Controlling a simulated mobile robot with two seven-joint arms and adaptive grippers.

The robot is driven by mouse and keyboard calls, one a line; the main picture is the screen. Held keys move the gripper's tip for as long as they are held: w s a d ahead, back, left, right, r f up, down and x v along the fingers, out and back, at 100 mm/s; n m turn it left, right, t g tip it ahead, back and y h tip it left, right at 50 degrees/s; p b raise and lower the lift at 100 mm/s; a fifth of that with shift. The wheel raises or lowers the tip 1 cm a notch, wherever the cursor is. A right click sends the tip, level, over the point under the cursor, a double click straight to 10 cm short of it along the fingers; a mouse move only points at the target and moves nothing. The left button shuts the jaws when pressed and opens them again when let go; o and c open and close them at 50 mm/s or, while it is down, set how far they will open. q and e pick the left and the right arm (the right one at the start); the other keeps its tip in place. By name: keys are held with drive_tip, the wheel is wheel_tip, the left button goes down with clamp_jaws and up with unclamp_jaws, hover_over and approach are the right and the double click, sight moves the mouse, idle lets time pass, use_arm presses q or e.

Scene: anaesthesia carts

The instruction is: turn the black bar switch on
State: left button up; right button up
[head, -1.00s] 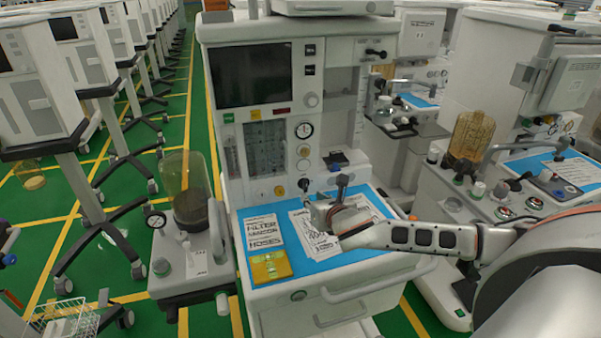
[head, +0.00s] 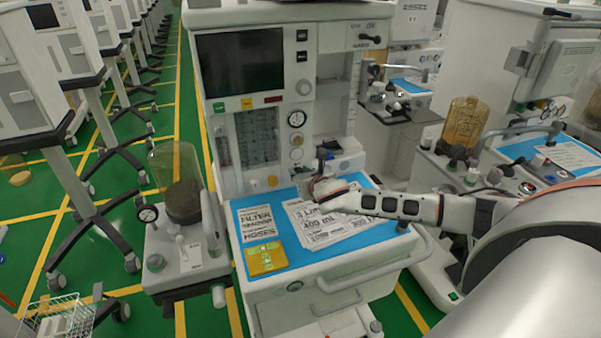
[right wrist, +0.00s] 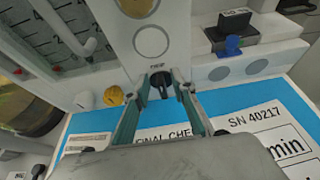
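The black bar switch (right wrist: 161,84) is on the white lower panel of the anaesthesia machine, right of a yellow knob (right wrist: 113,96). In the right wrist view my right gripper (right wrist: 162,78) is open, with one finger on each side of the switch. I cannot tell whether either finger touches it. In the head view the right gripper (head: 316,184) is at the foot of the machine's panel, above the blue worktop. The switch is not clear there beside the gripper. My left gripper is not in view.
The blue worktop (head: 276,209) carries printed sheets (head: 315,222) and a yellow pad (head: 266,258). A black box with a blue part (right wrist: 245,36) stands right of the switch. A glass canister (head: 180,180) is at the machine's left. Another cart is close on the right.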

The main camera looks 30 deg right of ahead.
clamp_jaws()
